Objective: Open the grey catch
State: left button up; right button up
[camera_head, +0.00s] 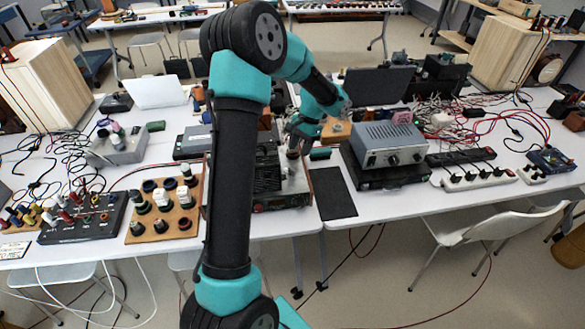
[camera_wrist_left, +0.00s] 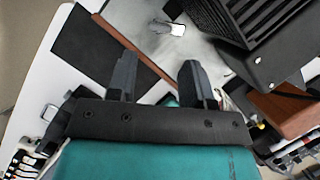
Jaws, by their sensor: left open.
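My left arm comes up through the middle of the head view and reaches over the table. Its gripper (camera_head: 297,145) hangs over the right part of an open device (camera_head: 282,203) with a dark grille. In the left wrist view the gripper (camera_wrist_left: 158,70) shows two dark fingers standing apart with nothing between them. A small light-grey piece (camera_wrist_left: 169,28), possibly the grey catch, lies beyond the fingertips on the device's pale grey surface. The fingers appear apart from it. In the head view I cannot make out the catch. My right gripper is not in view.
A black mat (camera_head: 336,193) lies right of the device. Further right stand a grey power supply (camera_head: 390,145) and a power strip (camera_head: 478,179). A wooden board (camera_head: 163,210) with several knobs lies left. Loose cables cover both table sides.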

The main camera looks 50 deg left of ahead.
aim_at(292, 169)
pick_arm(q)
jog(key=x, duration=0.8)
jog(key=shift+f, duration=0.25)
jog(key=c, duration=0.7)
